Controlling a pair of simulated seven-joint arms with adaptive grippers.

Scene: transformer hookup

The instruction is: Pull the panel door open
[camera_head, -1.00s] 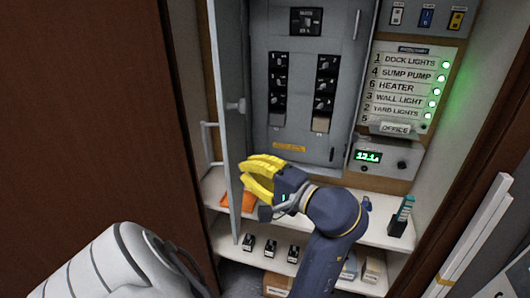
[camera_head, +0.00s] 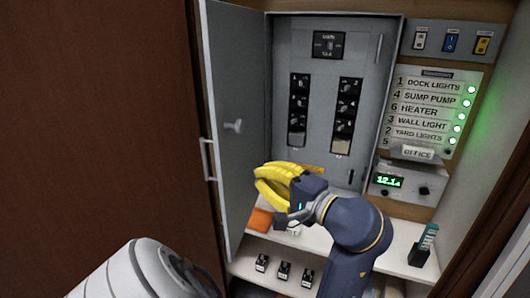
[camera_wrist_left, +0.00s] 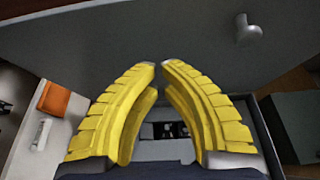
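The grey panel door (camera_head: 238,85) stands swung open at the left side of the grey breaker box (camera_head: 285,60). Its inner face with a round knob (camera_head: 233,126) shows, and a pale bar handle (camera_head: 207,160) shows at its free edge. My left gripper (camera_head: 257,180), with yellow fingers, is at the inner side of the door, below the knob. In the left wrist view the door face (camera_wrist_left: 130,35) fills the upper part beyond the fingertips, with the knob (camera_wrist_left: 247,30) at upper right. The fingers are narrowly apart and hold nothing; contact with the door is unclear. My right gripper is out of view.
A shelf (camera_head: 310,240) below the box holds an orange item (camera_head: 260,220) and a dark holder with teal pieces (camera_head: 424,247). Small black parts (camera_head: 284,271) are on the lower shelf. A brown wall (camera_head: 95,120) closes off the left.

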